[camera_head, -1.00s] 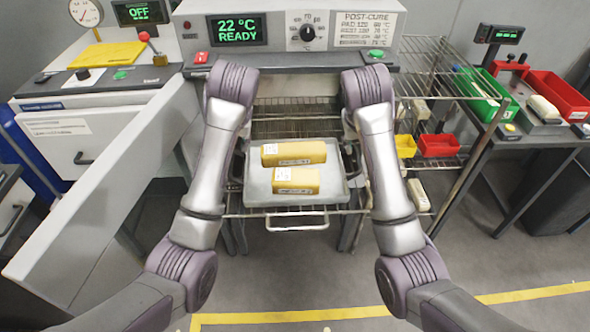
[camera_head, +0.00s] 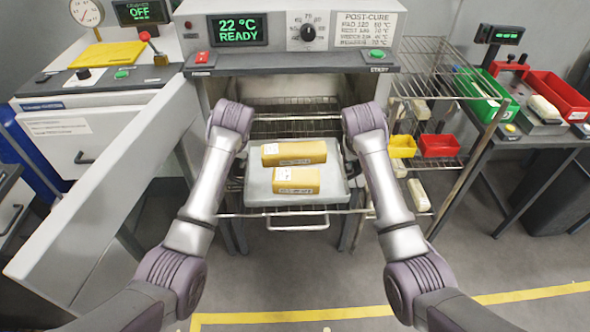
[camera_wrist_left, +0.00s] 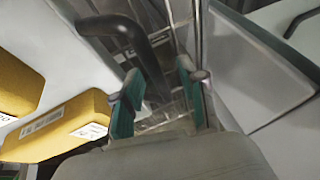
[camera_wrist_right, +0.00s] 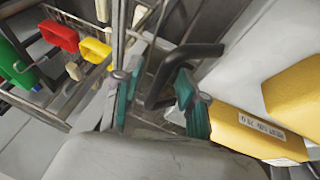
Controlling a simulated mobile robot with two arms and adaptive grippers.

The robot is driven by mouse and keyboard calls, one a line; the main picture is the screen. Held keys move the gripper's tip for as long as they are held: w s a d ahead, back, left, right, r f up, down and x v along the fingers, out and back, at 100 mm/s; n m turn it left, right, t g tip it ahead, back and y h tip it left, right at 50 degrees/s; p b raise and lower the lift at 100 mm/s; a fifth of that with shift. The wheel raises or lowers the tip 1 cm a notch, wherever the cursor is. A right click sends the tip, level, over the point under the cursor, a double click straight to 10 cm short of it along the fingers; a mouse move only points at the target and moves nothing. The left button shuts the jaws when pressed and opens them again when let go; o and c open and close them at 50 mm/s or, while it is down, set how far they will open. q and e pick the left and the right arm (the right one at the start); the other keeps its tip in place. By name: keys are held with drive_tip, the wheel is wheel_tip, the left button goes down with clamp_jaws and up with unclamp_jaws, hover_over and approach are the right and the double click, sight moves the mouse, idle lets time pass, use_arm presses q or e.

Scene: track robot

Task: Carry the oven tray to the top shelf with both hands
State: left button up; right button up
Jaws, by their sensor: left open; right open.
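The grey oven tray (camera_head: 258,186) sits level on a pulled-out wire rack in front of the open oven and carries two yellow blocks (camera_head: 294,153). Its dark side handle shows in the left wrist view (camera_wrist_left: 132,24), and the other handle in the right wrist view (camera_wrist_right: 205,50). My left gripper (camera_wrist_left: 160,78) is open, with the handle's bent end between or just beyond its teal fingers. My right gripper (camera_wrist_right: 160,82) is open in the same way at the other handle. Contact cannot be told. In the head view my wrists largely hide both grippers.
The oven panel (camera_head: 290,62) overhangs the tray at the back. A wire shelf rack (camera_head: 440,85) with yellow and red bins (camera_head: 440,146) stands close at the right. The floor in front is clear.

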use_arm(q)
clamp_jaws()
use_arm(e)
clamp_jaws()
use_arm(q)
drive_tip(key=shift+w+r, duration=0.1)
drive_tip(key=shift+r, duration=0.05)
use_arm(e)
drive_tip(key=shift+r, duration=0.15)
